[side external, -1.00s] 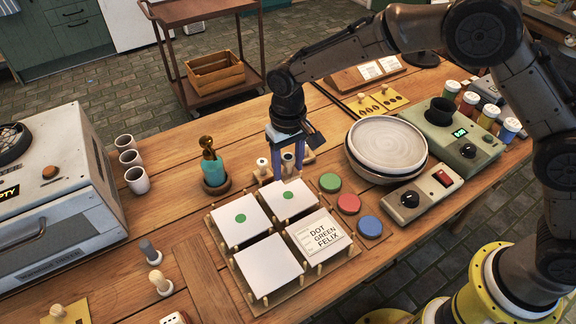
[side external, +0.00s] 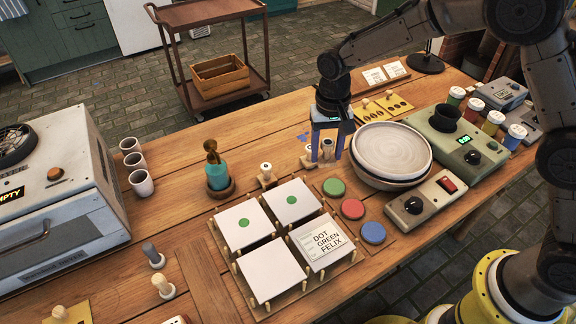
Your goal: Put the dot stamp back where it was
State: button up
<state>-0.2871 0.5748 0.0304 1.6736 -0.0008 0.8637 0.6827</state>
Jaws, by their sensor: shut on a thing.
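My gripper (side external: 327,157) points down behind the coloured ink pads, left of the stacked plates. It is shut on a small pale stamp (side external: 328,148), taken as the dot stamp, which shows between its blue fingers. Its base is partly hidden, and I cannot tell whether it touches the table or a stand. Another pale stamp (side external: 308,153) stands just left of the fingers. A further stamp (side external: 266,170) stands on a small wooden base, farther left. Two white tiles on the wooden rack bear green dots (side external: 244,222) (side external: 291,200).
Green (side external: 334,187), red (side external: 352,209) and blue (side external: 373,232) pads lie in front. Stacked plates (side external: 392,148) stand close right. The card reading "DOT GREEN FELIX" (side external: 322,239) lies on the rack. A teal bottle (side external: 217,172) stands left.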

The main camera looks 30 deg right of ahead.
jog(key=w+a+f, duration=0.2)
jog(key=w+f, duration=0.1)
jog(key=w, duration=0.3)
send_near(288, 172)
jog(key=shift+s+d+f, duration=0.2)
jog(key=shift+s+f, duration=0.45)
jog(key=shift+w+a+f, duration=0.2)
jog(key=shift+w+f, duration=0.45)
jog(key=shift+f, duration=1.6)
jog(key=shift+f, duration=0.1)
jog(key=o, duration=1.1)
jog(key=shift+c, duration=0.2)
